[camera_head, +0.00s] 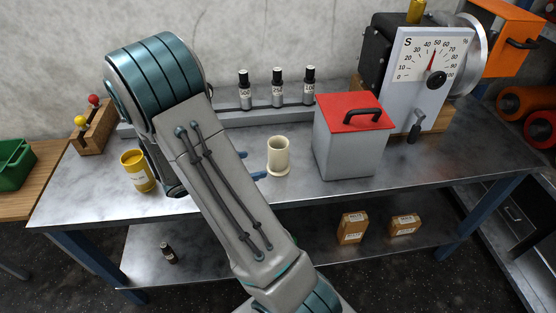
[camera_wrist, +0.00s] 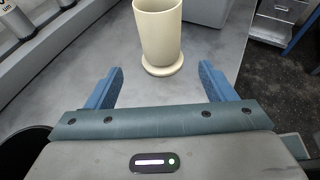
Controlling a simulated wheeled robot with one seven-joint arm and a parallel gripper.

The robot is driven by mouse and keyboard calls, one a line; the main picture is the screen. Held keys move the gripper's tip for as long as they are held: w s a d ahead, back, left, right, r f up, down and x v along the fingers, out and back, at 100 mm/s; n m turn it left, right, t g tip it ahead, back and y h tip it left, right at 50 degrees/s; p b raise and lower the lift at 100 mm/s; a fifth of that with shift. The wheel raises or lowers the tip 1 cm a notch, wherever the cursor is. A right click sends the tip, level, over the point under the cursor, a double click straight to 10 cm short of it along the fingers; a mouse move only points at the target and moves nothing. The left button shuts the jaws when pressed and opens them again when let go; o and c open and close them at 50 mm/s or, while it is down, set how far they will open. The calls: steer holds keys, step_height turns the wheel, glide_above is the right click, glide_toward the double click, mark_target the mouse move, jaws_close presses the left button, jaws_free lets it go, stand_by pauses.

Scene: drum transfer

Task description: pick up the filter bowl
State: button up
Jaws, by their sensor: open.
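The filter bowl, a cream open-topped cup with a wider round foot (camera_head: 278,153), stands upright on the metal bench. It also shows in the wrist view (camera_wrist: 158,32), straight ahead. My gripper (camera_head: 257,165) is low over the bench just left of the bowl, partly hidden behind my arm. In the wrist view the two blue fingers of my gripper (camera_wrist: 161,68) are wide apart and empty, pointing at the bowl. Their tips are about level with the near side of its foot in that picture, with gaps on both sides.
A grey box with a red lid (camera_head: 350,145) stands right of the bowl. Several dark bottles (camera_head: 277,88) stand on a ledge behind. A yellow can (camera_head: 137,170) is left of my arm. A dial machine (camera_head: 432,65) is at back right. Bench (camera_head: 300,192) in front is clear.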

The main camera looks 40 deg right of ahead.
mark_target(274, 160)
steer(key=x, duration=0.9)
steer(key=shift+s+d+f+p, duration=0.15)
steer(key=shift+s+d+p, duration=0.05)
steer(key=shift+d+p, duration=0.2)
steer(key=c, duration=1.5)
